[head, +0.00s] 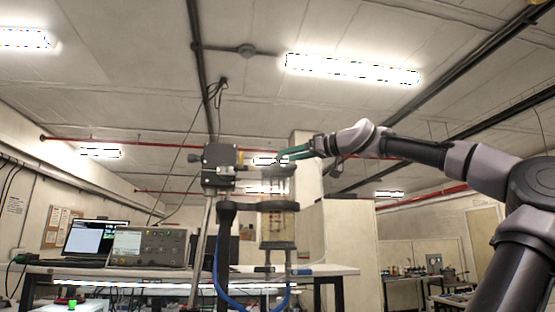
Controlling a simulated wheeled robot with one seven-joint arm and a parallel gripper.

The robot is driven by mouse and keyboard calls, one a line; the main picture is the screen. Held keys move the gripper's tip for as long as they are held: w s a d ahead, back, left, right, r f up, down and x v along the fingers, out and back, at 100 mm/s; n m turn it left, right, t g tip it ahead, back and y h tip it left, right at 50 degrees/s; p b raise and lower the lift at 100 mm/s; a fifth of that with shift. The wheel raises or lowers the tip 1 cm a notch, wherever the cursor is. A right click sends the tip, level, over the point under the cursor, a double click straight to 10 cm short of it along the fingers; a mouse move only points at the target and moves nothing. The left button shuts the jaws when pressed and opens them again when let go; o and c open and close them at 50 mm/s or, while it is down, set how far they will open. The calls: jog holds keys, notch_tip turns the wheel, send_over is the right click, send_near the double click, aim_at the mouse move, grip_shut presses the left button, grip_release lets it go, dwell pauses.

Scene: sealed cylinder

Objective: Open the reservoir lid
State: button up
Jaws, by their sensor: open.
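The reservoir is a clear upright cylinder (277,225) with a yellowish lower part, held on a stand near the middle of the head view. Its lid is at the top of the cylinder, just below my gripper; its outline is small and hard to make out. My gripper (286,157) reaches in from the right with its dark green fingers pointing left, open, close above the cylinder's top. I cannot tell whether the fingers touch the lid or straddle it.
A grey box-shaped device (219,165) is mounted on a pole just left of the cylinder's top. A blue hose (218,275) loops below. A laptop (95,238) and a control panel (147,247) stand on the table (335,269) behind. Space above the cylinder is free.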

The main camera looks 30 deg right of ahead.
aim_at(279, 158)
jog(key=x, duration=0.5)
grip_shut()
